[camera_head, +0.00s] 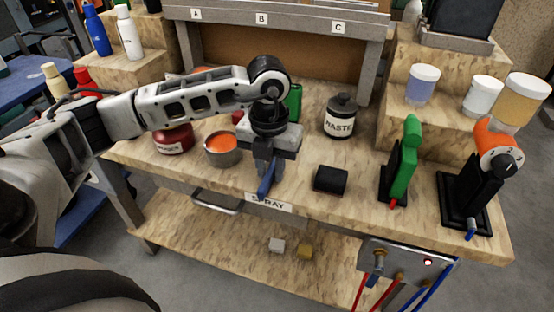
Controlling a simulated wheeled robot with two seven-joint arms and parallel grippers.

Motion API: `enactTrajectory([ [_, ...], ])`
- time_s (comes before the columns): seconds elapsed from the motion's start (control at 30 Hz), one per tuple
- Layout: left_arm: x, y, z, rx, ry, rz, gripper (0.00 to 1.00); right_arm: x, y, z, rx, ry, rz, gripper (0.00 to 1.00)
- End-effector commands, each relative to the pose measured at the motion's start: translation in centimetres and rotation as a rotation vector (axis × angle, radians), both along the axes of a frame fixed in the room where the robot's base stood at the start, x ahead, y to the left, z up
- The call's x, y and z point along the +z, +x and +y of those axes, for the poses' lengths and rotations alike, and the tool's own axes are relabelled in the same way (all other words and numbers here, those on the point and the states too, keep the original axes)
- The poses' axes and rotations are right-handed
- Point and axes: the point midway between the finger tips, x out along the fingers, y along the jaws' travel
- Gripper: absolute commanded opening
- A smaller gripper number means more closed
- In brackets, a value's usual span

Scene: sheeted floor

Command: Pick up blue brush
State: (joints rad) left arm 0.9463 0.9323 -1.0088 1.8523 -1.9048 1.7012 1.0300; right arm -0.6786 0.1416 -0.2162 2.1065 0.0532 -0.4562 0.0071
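The blue brush (266,184) is a small, narrow blue thing at the front edge of the wooden workbench, just above the SPRAY label. It slants, with its lower end towards the front left. My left gripper (268,176) points down directly over it, with its fingers at the brush's upper part. The fingers look close together around or against the brush and hide part of it. I cannot tell whether they are shut on it, or whether the brush touches the bench. My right gripper is not in view.
An orange-filled tin (222,150) and a red jar (173,139) stand left of the gripper. A black block (331,179) lies to its right, with a WASTE can (341,117) behind. Green (402,163) and orange-topped (480,180) tools stand further right.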

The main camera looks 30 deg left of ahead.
Motion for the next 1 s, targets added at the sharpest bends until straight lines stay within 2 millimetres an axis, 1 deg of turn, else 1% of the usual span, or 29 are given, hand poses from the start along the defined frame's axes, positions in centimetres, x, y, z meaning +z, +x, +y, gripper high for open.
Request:
enactTrajectory([
  [0.03,0.0,0.0,0.0,0.000,0.000,0.000,0.09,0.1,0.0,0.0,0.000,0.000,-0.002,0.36],
  [0.07,0.0,0.0,0.0,0.000,0.000,0.000,0.01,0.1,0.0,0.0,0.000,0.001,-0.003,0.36],
  [0.1,0.0,0.0,0.0,0.000,0.000,0.000,0.00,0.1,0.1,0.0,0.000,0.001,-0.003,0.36],
  [0.4,0.1,0.0,0.0,0.000,-0.001,-0.001,0.00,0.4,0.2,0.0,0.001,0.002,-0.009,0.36],
  [0.57,1.0,0.1,0.0,0.001,-0.001,-0.002,0.00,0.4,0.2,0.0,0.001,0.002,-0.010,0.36],
  [0.67,2.2,0.1,0.0,0.001,0.000,-0.004,0.00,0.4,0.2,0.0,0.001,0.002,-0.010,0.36],
  [0.73,3.4,0.1,0.0,0.001,-0.001,-0.005,0.00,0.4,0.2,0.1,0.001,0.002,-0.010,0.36],
  [0.87,5.8,-1.8,-1.4,-0.006,-0.001,-0.006,0.00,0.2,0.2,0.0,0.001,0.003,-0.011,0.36],
  [1.0,9.2,-4.0,-3.0,-0.006,-0.001,-0.009,0.00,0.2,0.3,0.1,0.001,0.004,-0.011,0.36],
])
